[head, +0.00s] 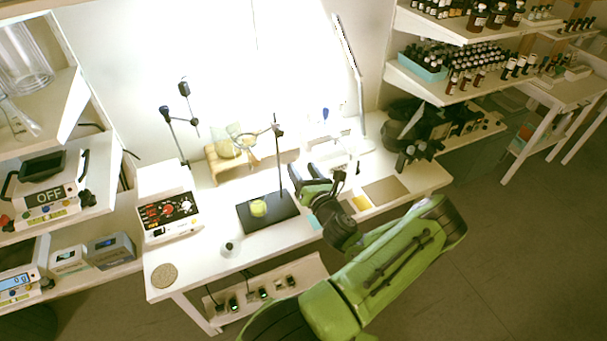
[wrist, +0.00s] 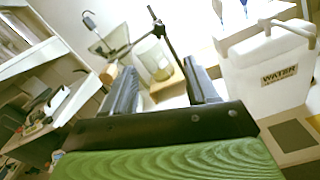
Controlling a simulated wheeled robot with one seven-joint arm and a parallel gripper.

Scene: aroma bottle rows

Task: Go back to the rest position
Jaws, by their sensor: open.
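My green arm reaches over the white bench (head: 280,233) in the head view. My gripper (head: 318,175) is above the bench, right of a black stand with a thin rod (head: 270,212). In the wrist view my gripper (wrist: 163,90) has its two dark fingers well apart with nothing between them. Behind the fingers stand a glass vessel (wrist: 152,57) and the thin rod. A white container labelled WATER (wrist: 270,78) is right of the fingers in the wrist view.
A microscope-like black device (head: 405,130) is at the right end. Shelves of bottles (head: 465,60) are at upper right. Open floor (head: 500,250) lies at right.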

